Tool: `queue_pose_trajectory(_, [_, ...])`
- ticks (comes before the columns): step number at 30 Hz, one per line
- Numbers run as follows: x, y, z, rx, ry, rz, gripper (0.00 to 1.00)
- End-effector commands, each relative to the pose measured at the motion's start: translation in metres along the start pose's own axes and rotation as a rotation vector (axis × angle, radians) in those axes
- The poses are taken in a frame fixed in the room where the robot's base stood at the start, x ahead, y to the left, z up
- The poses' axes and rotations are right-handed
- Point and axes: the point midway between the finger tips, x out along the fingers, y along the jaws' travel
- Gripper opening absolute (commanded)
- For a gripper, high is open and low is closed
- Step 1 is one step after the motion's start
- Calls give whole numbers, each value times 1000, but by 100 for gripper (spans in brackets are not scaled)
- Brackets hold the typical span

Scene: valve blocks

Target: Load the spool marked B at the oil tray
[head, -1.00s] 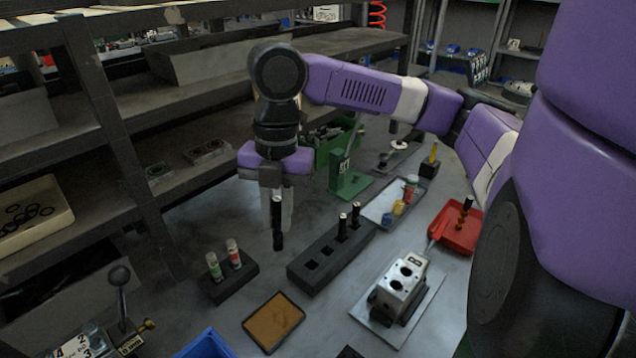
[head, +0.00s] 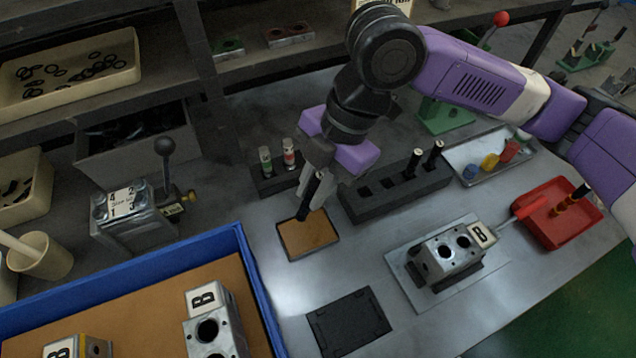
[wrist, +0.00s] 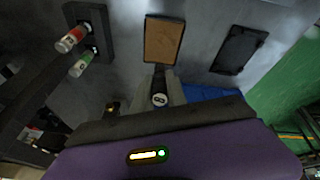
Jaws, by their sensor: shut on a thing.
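My gripper (head: 316,182) is shut on a dark spool (head: 305,203), held nearly upright at the tan pad (head: 310,238). I cannot tell whether its lower end touches the pad. In the wrist view the spool's pale-marked top (wrist: 160,100) shows between the fingers; I cannot read the mark. The black rack (head: 374,208) holds two more dark spools (head: 437,150) and has empty holes. A metal valve block (head: 440,262) with a "B" tag sits on a plate to the right. A red tray (head: 540,225) at the far right holds a dark spool with orange-brown rings (head: 568,200).
A blue-walled crate (head: 258,290) with B-marked blocks stands at the front left. A black mat (head: 348,322) lies in front. Two small vials (head: 289,153) stand in a holder behind the gripper. A lever fixture (head: 135,215) is at left. A grey tray (head: 470,155) holds coloured bottles.

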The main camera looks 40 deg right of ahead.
Motion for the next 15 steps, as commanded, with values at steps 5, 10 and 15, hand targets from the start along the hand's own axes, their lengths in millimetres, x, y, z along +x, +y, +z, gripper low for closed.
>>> queue_pose_trajectory(5, [17,-2,6,0,-1,0,0])
queue_pose_trajectory(10, [34,-4,12,0,-2,0,0])
queue_pose_trajectory(15, [47,-6,17,0,-2,0,0])
